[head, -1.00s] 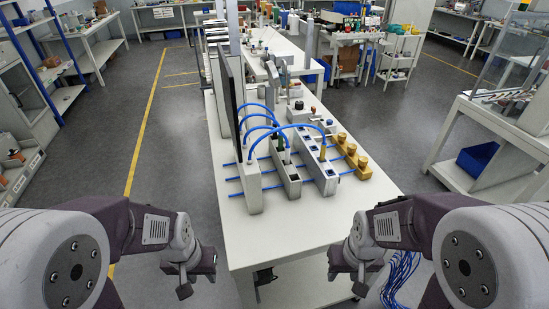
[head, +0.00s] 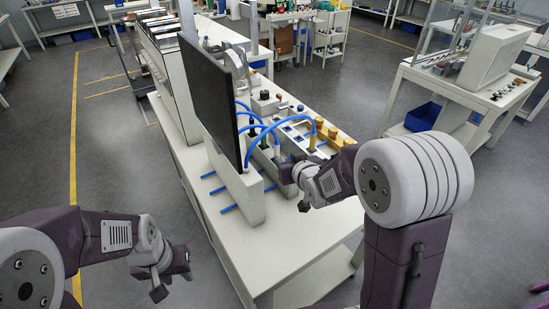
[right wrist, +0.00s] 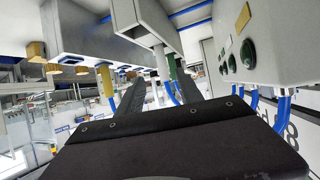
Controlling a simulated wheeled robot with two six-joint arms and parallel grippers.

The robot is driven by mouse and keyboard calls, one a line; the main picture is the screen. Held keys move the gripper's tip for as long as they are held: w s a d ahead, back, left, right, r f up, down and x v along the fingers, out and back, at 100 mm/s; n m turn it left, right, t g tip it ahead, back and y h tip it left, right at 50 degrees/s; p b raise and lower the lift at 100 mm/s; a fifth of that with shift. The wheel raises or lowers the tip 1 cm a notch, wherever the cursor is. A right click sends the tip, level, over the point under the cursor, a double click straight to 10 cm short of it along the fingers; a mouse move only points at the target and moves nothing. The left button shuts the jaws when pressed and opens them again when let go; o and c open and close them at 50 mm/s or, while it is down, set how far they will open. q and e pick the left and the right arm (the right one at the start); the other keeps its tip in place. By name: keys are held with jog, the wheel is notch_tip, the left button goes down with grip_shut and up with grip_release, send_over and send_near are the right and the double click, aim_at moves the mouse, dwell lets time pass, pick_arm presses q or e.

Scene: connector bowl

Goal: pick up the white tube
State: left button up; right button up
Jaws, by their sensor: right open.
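The white tube (right wrist: 161,62) stands in a grey block among the blue cables, and in the right wrist view it shows between and beyond my finger tips. It also shows in the head view (head: 276,151), close to my right gripper. A green tube (right wrist: 173,68) and a yellow tube (right wrist: 107,80) stand on either side of it. My right gripper (right wrist: 158,82) is open, with its two dark fingers apart and nothing seen held. In the head view the right gripper (head: 291,183) is at the blocks, partly hiding them. My left gripper (head: 168,278) hangs left of the table; its jaws are unclear.
A dark upright panel (head: 208,98) stands left of the blocks and hides part of them. Blue cables (head: 240,114) arch over the blocks. Yellow knobs (head: 336,140) line the far right. The table's near end (head: 270,255) is bare.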

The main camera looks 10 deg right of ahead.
aim_at(278, 147)
jog(key=shift+w+a+r+t, duration=0.15)
jog(key=shift+w+r+t, duration=0.15)
jog(key=shift+w, duration=0.25)
jog(key=shift+w+r, duration=0.1)
jog(key=shift+r, duration=0.1)
jog(key=shift+w, duration=0.1)
jog(key=x, duration=0.4)
jog(key=shift+a, duration=0.1)
jog(key=p+x, duration=0.1)
jog(key=x, duration=0.3)
jog(key=shift+w+a, duration=0.1)
jog(key=shift+w+f, duration=0.25)
jog(key=shift+w, duration=0.05)
jog(key=shift+s+r, duration=0.1)
jog(key=shift+s, duration=0.05)
jog(key=c, duration=0.5)
grip_shut()
